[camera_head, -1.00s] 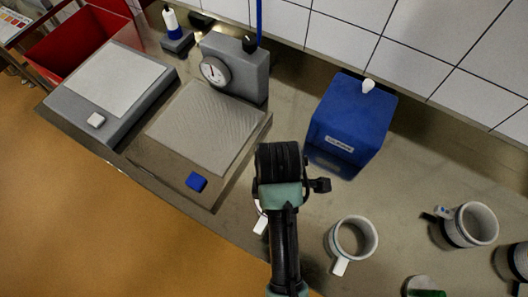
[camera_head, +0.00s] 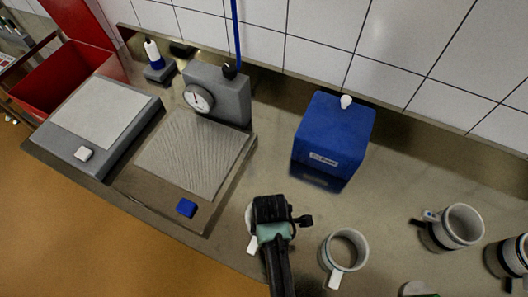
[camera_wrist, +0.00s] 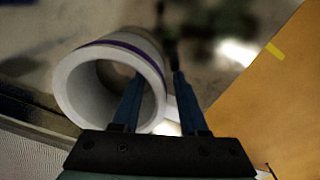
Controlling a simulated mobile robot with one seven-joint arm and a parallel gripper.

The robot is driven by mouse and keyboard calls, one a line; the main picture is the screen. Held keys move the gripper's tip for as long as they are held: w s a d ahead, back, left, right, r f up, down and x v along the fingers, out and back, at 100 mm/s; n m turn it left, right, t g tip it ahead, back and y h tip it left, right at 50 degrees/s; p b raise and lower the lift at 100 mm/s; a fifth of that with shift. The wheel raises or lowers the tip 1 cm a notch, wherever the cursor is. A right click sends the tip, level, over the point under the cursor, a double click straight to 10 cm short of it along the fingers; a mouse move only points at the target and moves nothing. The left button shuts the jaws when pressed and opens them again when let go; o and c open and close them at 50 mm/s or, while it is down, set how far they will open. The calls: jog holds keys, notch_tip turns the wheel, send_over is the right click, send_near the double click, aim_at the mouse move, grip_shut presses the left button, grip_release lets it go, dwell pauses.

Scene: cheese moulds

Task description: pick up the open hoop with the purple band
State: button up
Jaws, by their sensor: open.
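The white open hoop with the purple band (camera_wrist: 80,80) fills the left of the wrist view, with its round opening facing the camera. The purple line runs around its outer side near the top. My gripper (camera_wrist: 159,85) is open. Its left finger shows across the hoop's opening and its right finger shows outside the right wall, with the rim between them. I cannot tell how deep the fingers reach. In the head view part of a white hoop (camera_head: 249,219) with a white tab shows left of my gripper (camera_head: 269,207), which hides the rest.
Another white hoop with a tab (camera_head: 338,266) stands close on the right. Further right are a hoop with a blue mark (camera_head: 462,226) and a dark-banded one (camera_head: 515,256). A blue box (camera_head: 333,135) stands behind; a grey press plate (camera_head: 195,150) lies left.

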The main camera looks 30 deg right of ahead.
jog(key=shift+f, duration=0.4)
grip_shut()
dwell(1.2)
